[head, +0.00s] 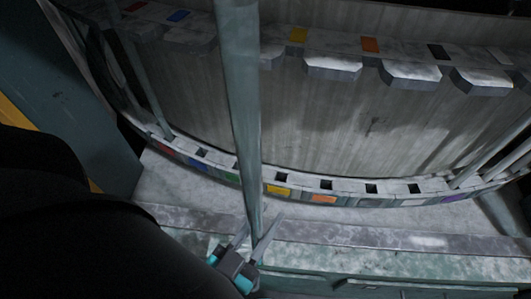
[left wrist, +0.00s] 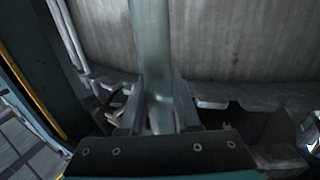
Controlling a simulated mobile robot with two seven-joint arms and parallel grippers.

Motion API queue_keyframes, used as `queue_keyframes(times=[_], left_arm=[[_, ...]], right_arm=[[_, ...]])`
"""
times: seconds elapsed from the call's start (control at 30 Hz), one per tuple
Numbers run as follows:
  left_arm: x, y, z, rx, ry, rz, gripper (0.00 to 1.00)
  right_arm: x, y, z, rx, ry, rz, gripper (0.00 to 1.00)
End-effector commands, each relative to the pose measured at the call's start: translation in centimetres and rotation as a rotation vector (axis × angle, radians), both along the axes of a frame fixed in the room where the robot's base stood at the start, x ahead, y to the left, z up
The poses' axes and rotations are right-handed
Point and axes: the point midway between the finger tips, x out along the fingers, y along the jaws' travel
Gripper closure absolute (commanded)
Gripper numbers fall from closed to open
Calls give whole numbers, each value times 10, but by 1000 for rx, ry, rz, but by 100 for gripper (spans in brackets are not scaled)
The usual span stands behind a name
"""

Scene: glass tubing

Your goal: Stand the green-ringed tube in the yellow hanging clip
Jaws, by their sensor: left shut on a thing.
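My left gripper (head: 258,243) is shut on the lower part of a long grey-green glass tube (head: 240,110). The tube is near upright, leaning slightly, and its top runs out of the head view. No green ring shows on the part in view. In the left wrist view the tube (left wrist: 153,50) stands between the fingers (left wrist: 158,108). The yellow marker of the hanging clip (head: 298,34) is on the upper rail, just right of the tube. A yellow label (head: 278,189) marks the lower rail beside a square hole (head: 281,177). The tube passes in front of the lower rail. My right gripper is not in view.
The curved lower rail (head: 345,200) has several square holes and coloured labels. Pale clip jaws (head: 410,74) line the upper rail, with orange (head: 370,45) and black markers. Another tube (head: 147,90) stands at left, and more (head: 500,150) at right. A grey wall lies behind.

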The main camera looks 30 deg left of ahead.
Motion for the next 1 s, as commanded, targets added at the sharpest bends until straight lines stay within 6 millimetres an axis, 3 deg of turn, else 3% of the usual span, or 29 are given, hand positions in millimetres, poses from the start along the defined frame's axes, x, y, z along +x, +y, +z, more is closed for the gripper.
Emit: queue_keyframes(times=[0.5,1.0], left_arm=[[1,0,2,0,0,-1,100],[34,11,0,1,-1,-1,100]], right_arm=[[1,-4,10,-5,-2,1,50],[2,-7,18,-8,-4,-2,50]])
